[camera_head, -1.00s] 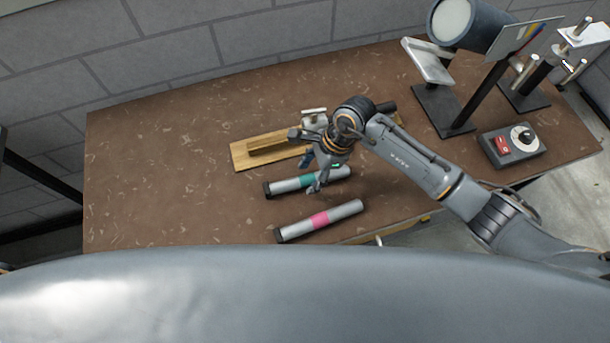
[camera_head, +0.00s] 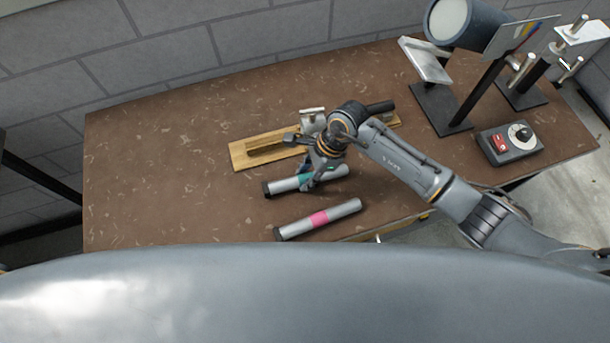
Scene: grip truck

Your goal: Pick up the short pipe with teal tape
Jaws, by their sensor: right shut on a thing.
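The short pipe with teal tape (camera_head: 284,186) lies on the brown table, silver with a dark end cap at its left. My right gripper (camera_head: 308,181) is over its middle, shut on it around the teal band, which the fingers partly hide. The pipe still looks level and at table height; I cannot tell if it is lifted. My left gripper is not in view.
A pipe with pink tape (camera_head: 319,219) lies just in front. A wooden board (camera_head: 243,153) is behind my gripper. A box with a red switch and dial (camera_head: 509,143) and metal stands (camera_head: 440,108) are at the right. The left of the table (camera_head: 150,180) is clear.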

